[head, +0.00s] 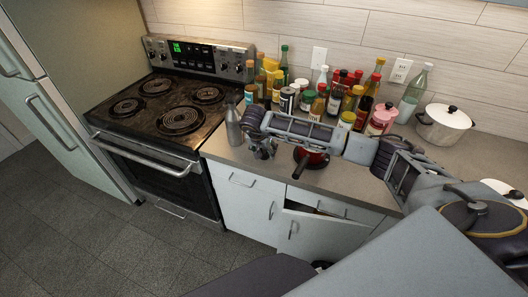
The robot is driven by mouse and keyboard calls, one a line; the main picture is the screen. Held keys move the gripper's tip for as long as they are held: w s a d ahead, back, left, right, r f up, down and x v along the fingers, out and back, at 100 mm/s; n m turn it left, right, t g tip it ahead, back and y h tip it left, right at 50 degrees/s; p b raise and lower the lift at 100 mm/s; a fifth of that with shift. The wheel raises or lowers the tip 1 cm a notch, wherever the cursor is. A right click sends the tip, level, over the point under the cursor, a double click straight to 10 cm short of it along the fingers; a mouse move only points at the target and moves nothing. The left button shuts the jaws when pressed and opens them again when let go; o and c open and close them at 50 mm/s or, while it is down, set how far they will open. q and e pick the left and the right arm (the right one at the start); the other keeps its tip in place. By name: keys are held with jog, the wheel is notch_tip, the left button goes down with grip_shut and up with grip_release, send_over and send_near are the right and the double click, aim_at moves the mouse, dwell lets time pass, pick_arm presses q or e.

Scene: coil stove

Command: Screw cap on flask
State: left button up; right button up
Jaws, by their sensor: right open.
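A grey metal flask (233,128) stands upright on the counter, just right of the stove. Its top is narrow, and it is too small to tell whether anything sits on it. My right arm reaches in from the right across the counter. Its gripper (262,152) points down, open, close to the right of the flask and apart from it. I see nothing held between its fingers. I cannot make out a separate cap; it may be hidden by the arm or too small. My left gripper is not in view.
A red pan (315,160) sits on the counter under my right forearm. Several bottles and jars (335,100) crowd the back. A white pot (444,125) stands at the right. The coil stove (170,103) is clear.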

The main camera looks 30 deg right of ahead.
dwell(0.4)
jog(key=c, duration=0.8)
jog(key=shift+o, duration=0.2)
jog(key=shift+r, duration=0.1)
jog(key=shift+r+b, duration=0.9)
jog(key=shift+r, duration=4)
